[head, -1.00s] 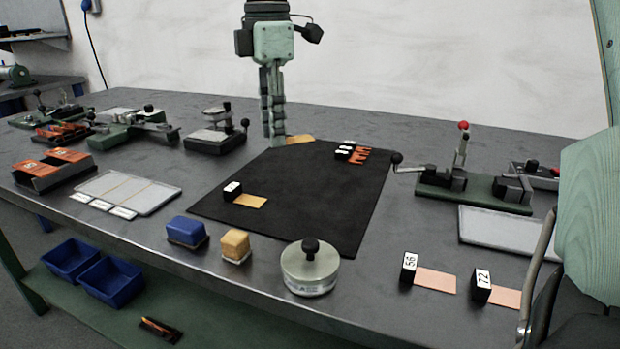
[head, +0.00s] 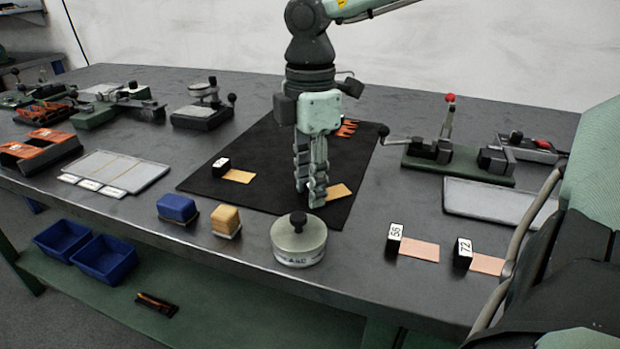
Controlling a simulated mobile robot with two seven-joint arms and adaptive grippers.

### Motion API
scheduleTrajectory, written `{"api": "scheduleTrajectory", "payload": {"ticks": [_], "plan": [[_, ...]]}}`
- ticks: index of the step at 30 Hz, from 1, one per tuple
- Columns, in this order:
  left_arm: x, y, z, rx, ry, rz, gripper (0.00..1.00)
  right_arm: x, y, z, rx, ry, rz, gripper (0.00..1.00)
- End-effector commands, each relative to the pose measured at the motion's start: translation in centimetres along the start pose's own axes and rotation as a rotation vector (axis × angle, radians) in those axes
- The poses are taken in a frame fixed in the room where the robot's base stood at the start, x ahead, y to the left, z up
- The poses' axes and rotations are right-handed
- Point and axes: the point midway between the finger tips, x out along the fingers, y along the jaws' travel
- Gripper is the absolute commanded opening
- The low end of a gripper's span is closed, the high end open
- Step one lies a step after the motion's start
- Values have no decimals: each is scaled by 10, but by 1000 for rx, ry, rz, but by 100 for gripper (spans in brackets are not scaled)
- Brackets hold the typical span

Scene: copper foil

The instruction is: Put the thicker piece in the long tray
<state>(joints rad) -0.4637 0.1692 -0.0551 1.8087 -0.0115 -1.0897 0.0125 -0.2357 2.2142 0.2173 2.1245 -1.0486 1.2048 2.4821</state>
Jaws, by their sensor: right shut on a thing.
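My right gripper (head: 311,197), its arm coming in from the top, is shut on a thin, flat brass-coloured piece (head: 341,191) over the front part of the black mat (head: 250,150). The fingers hide part of this piece. A similar brass piece (head: 239,177) lies on the mat at the left, by a small black numbered block (head: 221,166). Which is thicker cannot be told. A long, pale, shallow tray (head: 490,203) lies at the right, empty where visible. Another shallow tray (head: 117,172), with thin yellow lines and several white labels, lies at the left. My left gripper is not in view.
A round lidded tin (head: 298,247), a yellow block (head: 226,219) and a blue block (head: 177,207) stand along the front. Copper pieces (head: 418,250) lie by blocks marked 56 and 72. A lever tool (head: 440,155) stands behind the right tray.

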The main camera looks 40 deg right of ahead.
Motion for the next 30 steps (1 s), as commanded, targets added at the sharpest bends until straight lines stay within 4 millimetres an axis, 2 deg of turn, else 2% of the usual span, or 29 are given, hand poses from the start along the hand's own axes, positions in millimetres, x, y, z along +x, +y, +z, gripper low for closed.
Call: {"api": "scheduleTrajectory", "payload": {"ticks": [9, 12, 13, 17, 18, 29, 30], "plan": [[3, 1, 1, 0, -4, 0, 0, 2, 1, 0, 0, 0, 2, 5], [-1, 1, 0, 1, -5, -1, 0, 2, 1, 0, 0, 0, 2, 5], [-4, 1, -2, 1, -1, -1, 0, 2, 1, 0, 0, 0, 2, 32], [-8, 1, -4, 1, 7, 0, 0, 2, 1, 0, 0, 0, 2, 48], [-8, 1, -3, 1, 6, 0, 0, 2, 1, 0, 0, 0, 2, 51], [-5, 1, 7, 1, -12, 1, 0, -1, 1, 0, 0, 0, 1, 51], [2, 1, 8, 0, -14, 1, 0, -4, 1, 0, 0, 0, 4, 51]]}}
